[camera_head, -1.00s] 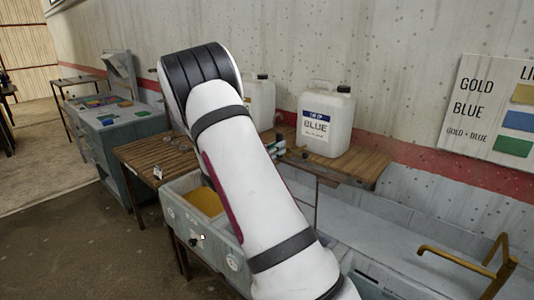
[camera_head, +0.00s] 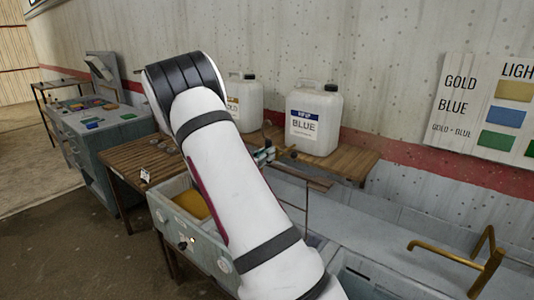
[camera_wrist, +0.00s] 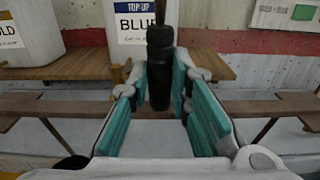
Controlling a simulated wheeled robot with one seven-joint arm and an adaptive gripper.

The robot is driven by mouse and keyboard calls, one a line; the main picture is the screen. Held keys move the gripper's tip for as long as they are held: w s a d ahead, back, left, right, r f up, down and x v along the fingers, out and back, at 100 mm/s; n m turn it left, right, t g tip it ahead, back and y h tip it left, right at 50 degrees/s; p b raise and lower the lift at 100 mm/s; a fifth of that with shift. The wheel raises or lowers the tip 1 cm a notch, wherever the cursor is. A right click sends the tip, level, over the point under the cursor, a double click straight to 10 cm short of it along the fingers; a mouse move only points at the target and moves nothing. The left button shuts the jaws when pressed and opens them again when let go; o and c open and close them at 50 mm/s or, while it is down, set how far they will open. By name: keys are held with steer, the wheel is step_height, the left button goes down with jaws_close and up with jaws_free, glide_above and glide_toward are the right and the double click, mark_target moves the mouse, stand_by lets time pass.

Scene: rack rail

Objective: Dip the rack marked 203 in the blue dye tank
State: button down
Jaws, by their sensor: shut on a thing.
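My gripper (camera_wrist: 160,95) has its teal pads on either side of a black upright handle (camera_wrist: 159,62) and is shut on it. In the head view my gripper (camera_head: 264,154) shows only partly beside my arm, in front of the BLUE jug. A brown bar (camera_head: 306,181) with a thin upright rod under it shows just right of the gripper; I cannot tell whether it belongs to the held thing. No number 203 is legible. A tank with yellow dye (camera_head: 192,203) stands left of my arm. My arm hides what lies beyond it, and I cannot make out blue dye.
The BLUE jug (camera_head: 314,120) and another white jug (camera_head: 243,100) stand on a wooden shelf (camera_head: 350,164) by the wall. A slatted table (camera_head: 135,160) is left of the yellow tank. A grey trough (camera_head: 390,235) with a brass pipe (camera_head: 490,262) lies at right.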

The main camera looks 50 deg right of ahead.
step_height(320, 180, down, 18)
steer(key=b, duration=0.3)
steer(key=shift+b, duration=0.4)
stand_by(0.6)
steer(key=shift+f, duration=0.1)
stand_by(5.8)
